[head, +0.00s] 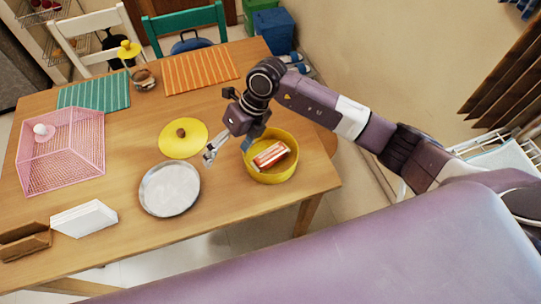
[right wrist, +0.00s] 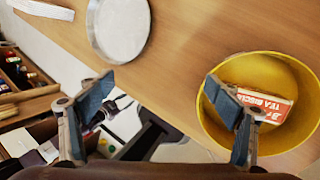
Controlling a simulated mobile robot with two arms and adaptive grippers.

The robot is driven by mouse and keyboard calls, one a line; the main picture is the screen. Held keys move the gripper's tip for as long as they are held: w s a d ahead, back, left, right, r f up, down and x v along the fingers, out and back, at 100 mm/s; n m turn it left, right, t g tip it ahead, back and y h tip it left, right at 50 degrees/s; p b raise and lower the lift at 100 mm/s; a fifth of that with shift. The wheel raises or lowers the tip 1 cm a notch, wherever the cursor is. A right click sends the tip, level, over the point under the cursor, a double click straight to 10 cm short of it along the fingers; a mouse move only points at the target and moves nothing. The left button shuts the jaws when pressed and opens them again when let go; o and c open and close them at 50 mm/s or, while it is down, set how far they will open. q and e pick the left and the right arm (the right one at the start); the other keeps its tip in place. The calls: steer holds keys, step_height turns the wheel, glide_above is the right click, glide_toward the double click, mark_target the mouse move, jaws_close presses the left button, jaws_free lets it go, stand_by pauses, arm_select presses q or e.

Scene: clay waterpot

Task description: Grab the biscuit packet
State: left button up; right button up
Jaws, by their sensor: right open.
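The biscuit packet (head: 271,155) is red and white and lies inside a round yellow pot (head: 293,168) near the table's right end. In the right wrist view the packet (right wrist: 266,104) shows printed lettering inside the yellow pot (right wrist: 299,143), with one fingertip covering part of it. My right gripper (head: 229,151) is open and empty, above the table at the pot's left side. In the right wrist view its two fingers (right wrist: 160,95) are wide apart, the right one over the pot's left rim. My left gripper is not in view.
A round metal plate (head: 170,189) and a yellow lid (head: 183,138) lie left of the pot. A pink mesh cover (head: 62,150), a white box (head: 84,219) and a brown holder (head: 25,242) stand farther left. Placemats (head: 200,72) lie at the back.

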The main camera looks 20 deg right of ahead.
mark_target(271, 153)
steer(key=w+d+h, duration=0.1)
steer(key=d, duration=0.3)
steer(key=d+h, duration=0.2)
steer(key=d, duration=0.1)
steer(key=w+d+h, duration=0.1)
steer(key=d, duration=0.3)
steer(key=shift+w+d+f+m+h, duration=0.25)
steer(key=shift+w+d+m+h, duration=0.05)
steer(key=shift+m+h, duration=0.1)
steer(key=shift+d+f+p, duration=0.2)
steer(key=shift+f+p, duration=0.05)
steer(key=shift+f, duration=0.3)
steer(key=shift+d+f+p, duration=0.2)
steer(key=shift+f, duration=0.35)
steer(key=f, duration=0.1)
steer(key=f+p, duration=0.1)
steer(key=f, duration=0.1)
steer(key=f+p, duration=0.1)
steer(key=shift+s+f, duration=0.2)
steer(key=shift+s, duration=0.2)
steer(key=shift+f, duration=0.55)
steer(key=c, duration=0.9)
steer(key=shift+w+r, duration=0.1)
steer(key=shift+r, duration=0.05)
